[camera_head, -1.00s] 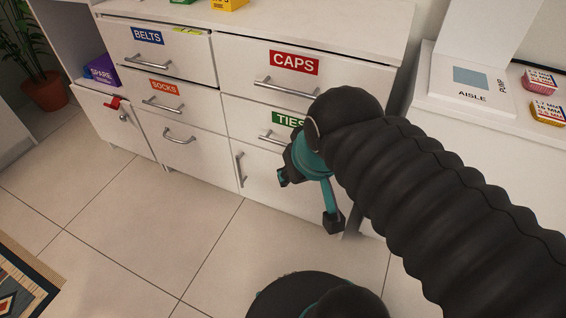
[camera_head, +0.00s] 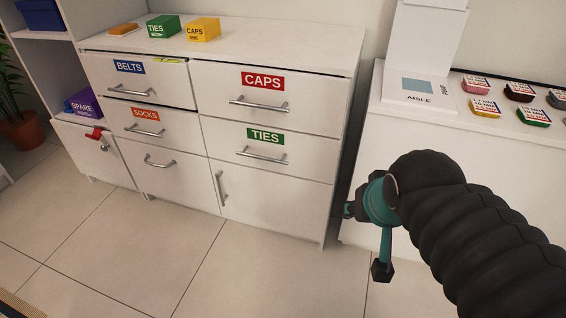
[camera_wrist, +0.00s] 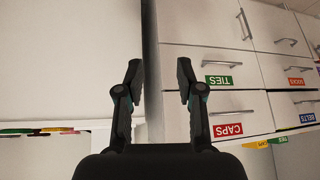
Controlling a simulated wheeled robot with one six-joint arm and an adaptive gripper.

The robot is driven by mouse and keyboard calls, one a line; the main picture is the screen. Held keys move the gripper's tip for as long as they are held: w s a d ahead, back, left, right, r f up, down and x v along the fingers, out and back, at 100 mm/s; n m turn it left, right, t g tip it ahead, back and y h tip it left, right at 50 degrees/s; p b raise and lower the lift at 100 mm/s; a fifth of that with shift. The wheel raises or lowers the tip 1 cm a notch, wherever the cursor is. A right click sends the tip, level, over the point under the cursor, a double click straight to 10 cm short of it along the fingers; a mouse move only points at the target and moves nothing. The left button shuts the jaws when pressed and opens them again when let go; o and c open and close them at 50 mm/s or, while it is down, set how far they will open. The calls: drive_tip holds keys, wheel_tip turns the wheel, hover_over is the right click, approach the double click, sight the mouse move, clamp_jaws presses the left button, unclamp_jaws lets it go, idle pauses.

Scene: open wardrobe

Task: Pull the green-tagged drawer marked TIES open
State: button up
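The TIES drawer (camera_head: 218,138) is a white front with a green tag (camera_head: 265,136) and a silver bar handle (camera_head: 261,155) below the tag. It looks closed, under the CAPS drawer. My gripper (camera_head: 365,240) is right of the cabinet and apart from the handle. In the wrist view, which is upside down, my gripper (camera_wrist: 159,66) is open with nothing between its fingers. The TIES tag (camera_wrist: 218,80) and its handle (camera_wrist: 218,63) lie right of the fingers there.
The CAPS drawer (camera_head: 320,95) is above, and a cupboard door (camera_head: 270,195) is below. BELTS (camera_head: 130,67) and SOCKS (camera_head: 146,114) drawers are at left. A white counter (camera_head: 400,110) stands right. The floor (camera_head: 200,250) in front is clear.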

drive_tip(key=w+a+f+m+t+b, duration=0.1)
drive_tip(key=w+f+m+t+b, duration=0.3)
drive_tip(key=w, duration=0.6)
drive_tip(key=m+t+y, duration=0.4)
drive_tip(key=m+y, duration=0.3)
drive_tip(key=m, duration=0.2)
approach(263, 158)
drive_tip(key=x, duration=0.5)
drive_tip(key=b+x, duration=0.1)
drive_tip(key=x, duration=0.4)
drive_tip(key=shift+w+a+f, duration=0.1)
drive_tip(key=shift+w+f, duration=0.1)
drive_tip(key=shift+f, duration=0.05)
drive_tip(key=shift+c, duration=0.2)
clamp_jaws()
